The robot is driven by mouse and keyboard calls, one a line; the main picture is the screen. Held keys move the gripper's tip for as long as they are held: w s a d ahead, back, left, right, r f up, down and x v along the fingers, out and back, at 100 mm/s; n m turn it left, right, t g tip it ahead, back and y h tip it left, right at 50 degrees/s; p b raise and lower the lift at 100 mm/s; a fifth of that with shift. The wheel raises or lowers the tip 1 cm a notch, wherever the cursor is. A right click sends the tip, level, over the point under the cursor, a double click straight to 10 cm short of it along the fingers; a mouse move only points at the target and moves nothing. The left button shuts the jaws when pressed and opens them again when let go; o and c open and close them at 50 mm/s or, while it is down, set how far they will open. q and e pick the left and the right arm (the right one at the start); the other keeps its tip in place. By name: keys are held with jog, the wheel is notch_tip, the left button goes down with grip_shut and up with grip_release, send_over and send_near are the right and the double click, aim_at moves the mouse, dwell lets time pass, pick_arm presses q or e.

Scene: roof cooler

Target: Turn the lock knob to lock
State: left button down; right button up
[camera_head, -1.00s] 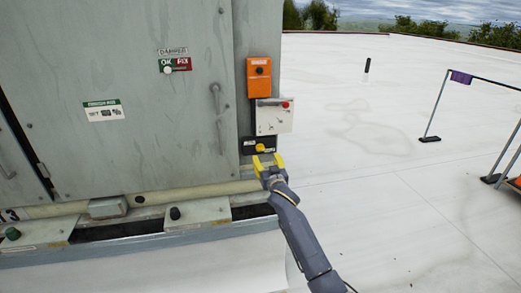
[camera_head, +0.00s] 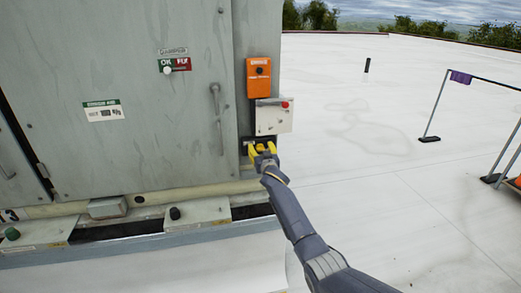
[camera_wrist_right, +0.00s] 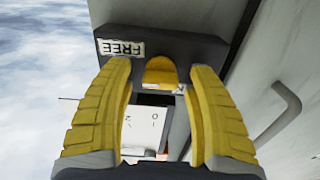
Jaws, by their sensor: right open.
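The lock knob is yellow and sits on a black plate (camera_wrist_right: 200,45) low on the cooler's right edge. In the right wrist view the knob (camera_wrist_right: 160,72) shows between the two yellow fingers of my right gripper (camera_wrist_right: 159,85), with a gap on each side. A white label on the plate reads "FREE"; a second label by the knob is mostly hidden. In the head view my right gripper (camera_head: 263,151) is at the plate and covers most of it. The right gripper is open around the knob. My left gripper is not in view.
An orange box (camera_head: 259,77) and a white box with a red button (camera_head: 273,116) are mounted just above the plate. The grey cabinet door has a handle (camera_head: 217,115) to the left. White roof floor lies open to the right, with a rail (camera_head: 440,104) farther off.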

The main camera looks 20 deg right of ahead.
dwell(0.3)
jog(key=shift+w, duration=0.1)
jog(key=c, duration=1.2)
jog(key=shift+r, duration=0.15)
grip_shut()
